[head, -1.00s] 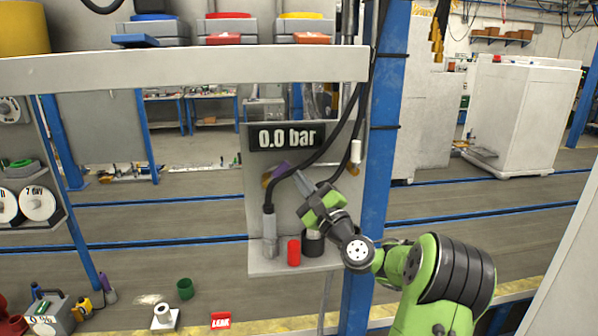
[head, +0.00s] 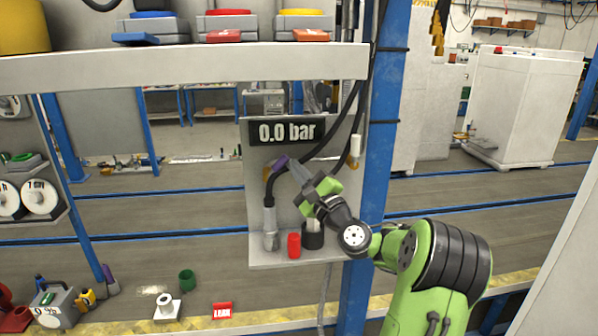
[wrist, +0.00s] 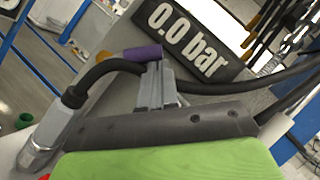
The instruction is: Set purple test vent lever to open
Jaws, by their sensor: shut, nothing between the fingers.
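The purple test vent lever (head: 279,160) sits on the grey panel below the 0.0 bar display, slanting up to the right from a brass-coloured fitting. In the wrist view the purple lever (wrist: 143,52) lies across the tips of my fingers, with its brass end to the left. My gripper (head: 294,166) is shut and empty, its tips at the right end of the lever. In the wrist view the gripper (wrist: 156,78) overlaps the lever's lower edge; I cannot tell whether they touch. Part of the panel is hidden behind my gripper.
The display (head: 287,132) reads 0.0 bar. A black hose (head: 325,140) runs close past the lever to a metal coupling (head: 270,228). A red cylinder (head: 294,245) and a black cup (head: 313,236) stand on the panel's ledge. A blue post (head: 385,130) stands right of it.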

